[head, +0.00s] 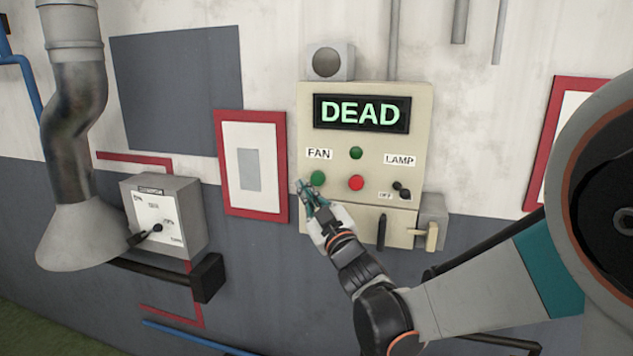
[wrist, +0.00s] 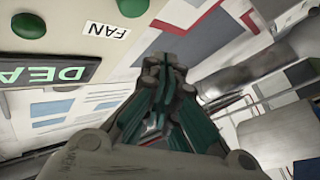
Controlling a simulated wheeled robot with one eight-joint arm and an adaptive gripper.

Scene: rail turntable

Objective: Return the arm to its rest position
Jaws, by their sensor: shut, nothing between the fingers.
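My gripper (head: 305,190) is in front of the cream control panel (head: 312,125), near its lower left edge. It is just left of and below the green FAN button (head: 318,178). Its fingers are closed together with nothing between them; they also show in the wrist view (wrist: 165,85). I cannot tell whether the fingertips touch the panel. My arm reaches in from the right. The panel's display (head: 361,114) reads DEAD. In the wrist view, the FAN label (wrist: 105,30) appears upside down beside the fingers.
The panel has a red button (head: 356,183), another green button (head: 355,153) and a LAMP switch (head: 402,190). Handles (head: 432,235) stick out at its lower right. A grey switch box (head: 165,215) and a pipe with a flared hood (head: 85,215) stand at left.

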